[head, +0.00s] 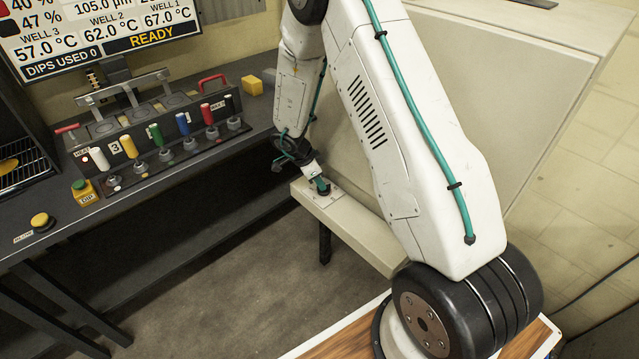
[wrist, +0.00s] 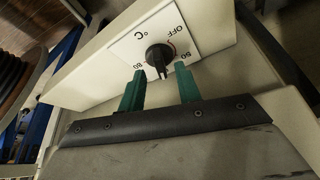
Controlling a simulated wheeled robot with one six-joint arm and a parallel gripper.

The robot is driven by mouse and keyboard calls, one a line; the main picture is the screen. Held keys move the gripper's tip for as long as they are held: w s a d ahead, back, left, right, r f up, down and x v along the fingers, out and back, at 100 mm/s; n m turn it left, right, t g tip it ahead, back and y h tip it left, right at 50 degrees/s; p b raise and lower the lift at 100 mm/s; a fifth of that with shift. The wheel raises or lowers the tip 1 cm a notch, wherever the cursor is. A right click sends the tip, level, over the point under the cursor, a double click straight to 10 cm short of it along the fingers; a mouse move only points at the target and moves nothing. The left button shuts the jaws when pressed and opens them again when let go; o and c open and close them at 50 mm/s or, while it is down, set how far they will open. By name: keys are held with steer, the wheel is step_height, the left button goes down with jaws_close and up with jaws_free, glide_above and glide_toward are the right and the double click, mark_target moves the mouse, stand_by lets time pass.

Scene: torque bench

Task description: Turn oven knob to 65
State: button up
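The oven knob (wrist: 158,57) is black and sits on a white dial plate (wrist: 126,47) marked OFF, °C, 50 and 80. In the wrist view OFF is at the upper right, 50 at the lower right and 80 at the lower left. I cannot read exactly where the knob points. My gripper (wrist: 160,70) is open, with one green finger on each side of the knob's near end and gaps visible. In the head view my gripper (head: 321,187) is at the dial plate (head: 333,198) on a cream panel, and the knob is mostly hidden.
The cream panel (head: 350,232) juts out from a large cream cabinet (head: 500,70). A dark bench (head: 200,160) at the left holds a rack with coloured handles (head: 155,135), a yellow block (head: 252,85) and yellow buttons (head: 42,222). A display (head: 100,25) reads READY.

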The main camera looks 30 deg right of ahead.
steer(key=v, duration=0.5)
steer(key=shift+a+r, duration=0.1)
steer(key=shift+r, duration=0.15)
